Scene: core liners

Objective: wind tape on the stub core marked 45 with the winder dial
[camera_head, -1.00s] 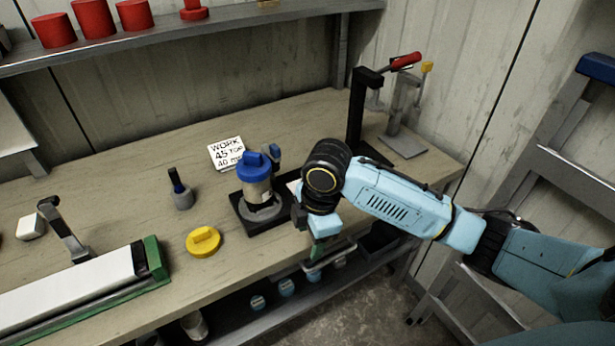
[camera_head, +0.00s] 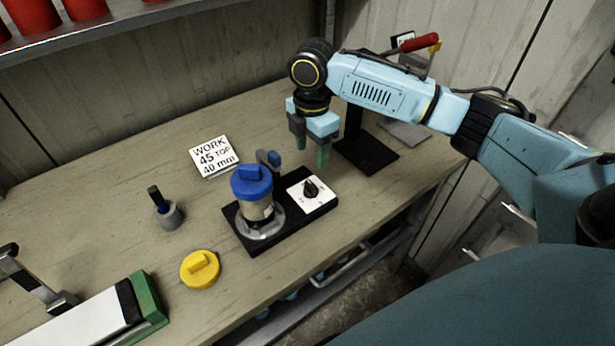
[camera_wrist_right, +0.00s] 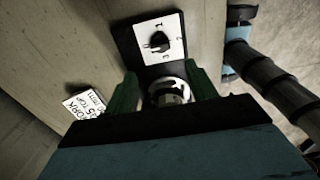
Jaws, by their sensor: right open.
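The winder (camera_head: 247,239) is a black base on the bench. A grey-beige core (camera_head: 259,208) with a blue cap (camera_head: 251,182) stands upright on its round grey plate. A white dial plate with a black knob (camera_head: 311,188) sits at its right end; it also shows in the right wrist view (camera_wrist_right: 158,39). I cannot read a mark on the core. My right gripper (camera_head: 312,155) is open and empty, above and behind the dial, apart from it. In the right wrist view its green fingers (camera_wrist_right: 160,90) are spread. My left gripper is not in view.
A sign (camera_head: 214,156) reads "WORK 45 TOP 40 mm". A black stand (camera_head: 366,155) with a red-handled lever is close behind my right gripper.

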